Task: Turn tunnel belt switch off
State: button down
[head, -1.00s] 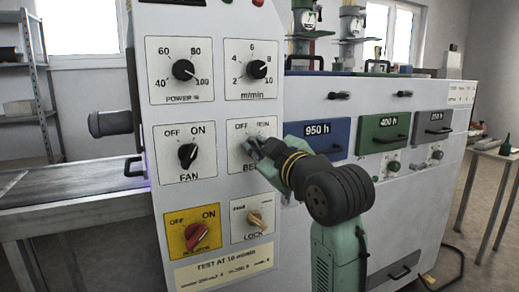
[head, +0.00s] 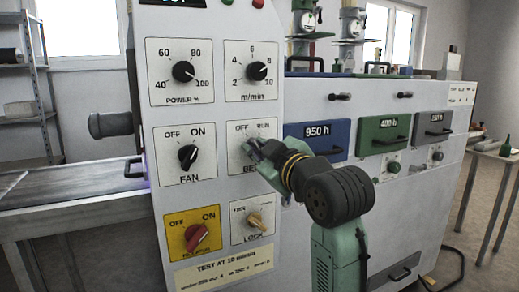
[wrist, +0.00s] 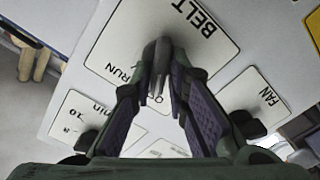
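The tunnel belt switch is the rotary knob on the BELT plate (head: 238,130), marked OFF and RUN. In the wrist view the grey knob (wrist: 160,62) stands between my fingertips, near the RUN mark and the BELT label. My gripper (head: 252,150) reaches the plate from the right; in the wrist view its fingers (wrist: 158,80) lie one on each side of the knob with a gap between them. I cannot tell if the fingertips touch it. The fingers hide part of the OFF mark, and I cannot read the knob's setting surely.
The FAN knob (head: 188,156) is left of the belt plate. The LOCK knob (head: 255,220) is below it, beside the red isolator knob (head: 196,237) on yellow. The speed knob (head: 257,71) is above. Lamp drawers (head: 318,138) stand behind my arm on the right.

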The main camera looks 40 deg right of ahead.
jog(key=c, duration=1.7)
grip_release()
jog(key=shift+o, duration=0.2)
jog(key=shift+s, duration=0.1)
jog(key=v, duration=1.1)
jog(key=shift+s, duration=0.35)
jog(key=shift+a, duration=0.1)
